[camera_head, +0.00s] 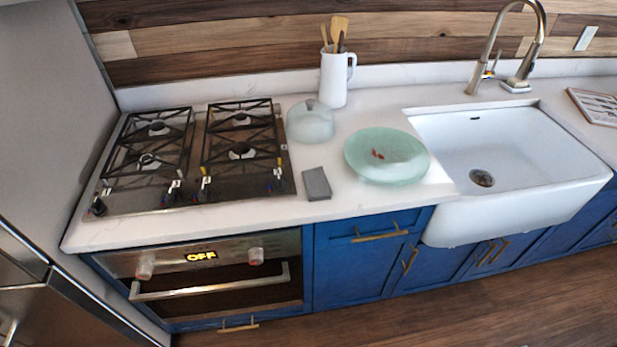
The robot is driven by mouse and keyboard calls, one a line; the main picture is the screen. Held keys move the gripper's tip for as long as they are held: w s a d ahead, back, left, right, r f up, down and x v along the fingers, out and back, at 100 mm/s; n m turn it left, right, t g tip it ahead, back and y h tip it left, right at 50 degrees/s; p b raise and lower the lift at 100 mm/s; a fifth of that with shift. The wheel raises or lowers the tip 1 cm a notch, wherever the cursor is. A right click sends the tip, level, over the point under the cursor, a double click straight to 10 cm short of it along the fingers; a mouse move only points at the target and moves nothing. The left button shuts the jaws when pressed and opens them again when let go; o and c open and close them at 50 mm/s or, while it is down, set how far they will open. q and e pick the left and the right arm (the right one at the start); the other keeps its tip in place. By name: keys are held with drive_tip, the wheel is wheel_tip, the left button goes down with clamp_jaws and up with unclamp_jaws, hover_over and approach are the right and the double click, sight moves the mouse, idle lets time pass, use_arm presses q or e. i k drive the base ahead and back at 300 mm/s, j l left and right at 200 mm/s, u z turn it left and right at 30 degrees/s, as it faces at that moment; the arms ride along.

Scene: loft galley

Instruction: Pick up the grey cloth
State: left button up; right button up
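The grey cloth (317,184) lies folded into a small rectangle on the white counter (262,209), near its front edge. It sits just right of the gas cooktop and left of the pale green dish. Nothing covers it. Neither of my grippers shows in the head view.
The gas cooktop (196,198) is left of the cloth. A glass dome (311,124) and a white pitcher with utensils (334,80) stand behind it. The green dish (387,158) is to the right, then the white sink (520,150) with a tall tap (487,50). Blue cabinets (365,262) are below.

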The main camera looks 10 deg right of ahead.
sight(317, 186)
drive_tip(key=i+l+u, duration=0.15)
drive_tip(key=l+u, duration=0.3)
drive_tip(key=i+l+u, duration=0.1)
drive_tip(key=l+u, duration=0.25)
drive_tip(key=u, duration=0.15)
